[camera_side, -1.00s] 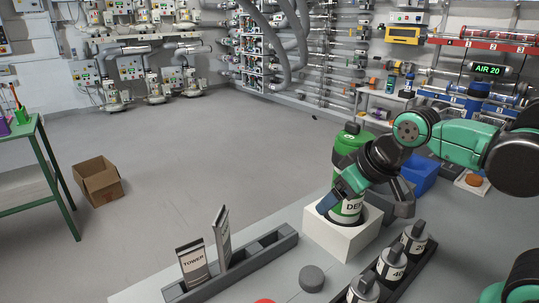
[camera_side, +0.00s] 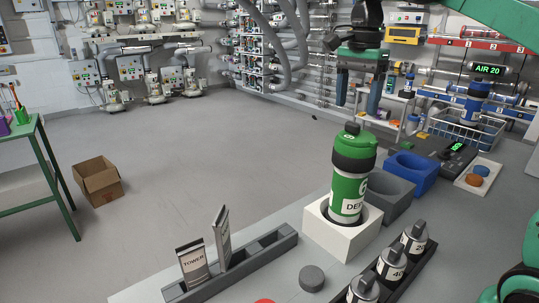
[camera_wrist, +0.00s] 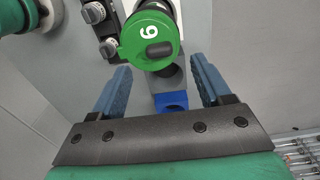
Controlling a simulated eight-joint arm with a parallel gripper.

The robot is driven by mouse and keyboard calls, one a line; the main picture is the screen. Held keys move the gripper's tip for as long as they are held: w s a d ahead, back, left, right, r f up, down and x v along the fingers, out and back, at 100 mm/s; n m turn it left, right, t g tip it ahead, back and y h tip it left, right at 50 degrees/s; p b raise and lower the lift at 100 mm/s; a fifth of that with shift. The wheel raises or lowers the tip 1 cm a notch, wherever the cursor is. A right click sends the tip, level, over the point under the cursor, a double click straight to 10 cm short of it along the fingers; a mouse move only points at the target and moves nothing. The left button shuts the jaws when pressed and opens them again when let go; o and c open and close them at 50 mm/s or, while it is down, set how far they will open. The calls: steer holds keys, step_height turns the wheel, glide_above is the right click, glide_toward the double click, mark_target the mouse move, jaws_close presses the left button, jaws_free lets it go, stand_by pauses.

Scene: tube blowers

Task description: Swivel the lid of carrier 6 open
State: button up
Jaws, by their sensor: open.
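Carrier 6 (camera_side: 349,183) is a green canister with black bands and a label starting "DE". It stands upright in a white square holder (camera_side: 321,233). Its green lid (camera_wrist: 149,38), marked 6, shows from above in the wrist view, with a dark knob off centre, and looks shut. My gripper (camera_side: 359,106) is above and a little right of the carrier in the side view, fingers pointing down. It is open and empty. In the wrist view its blue fingers (camera_wrist: 162,80) are spread apart, with the lid beyond them.
A grey socket block (camera_side: 390,197) and a blue one (camera_side: 410,173) stand behind the carrier. A slotted rack with cards (camera_side: 240,268) is at front left. A wire basket (camera_side: 465,132) stands at back right.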

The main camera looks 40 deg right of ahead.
mark_target(353, 123)
steer(key=shift+f, duration=1.95)
jaws_close()
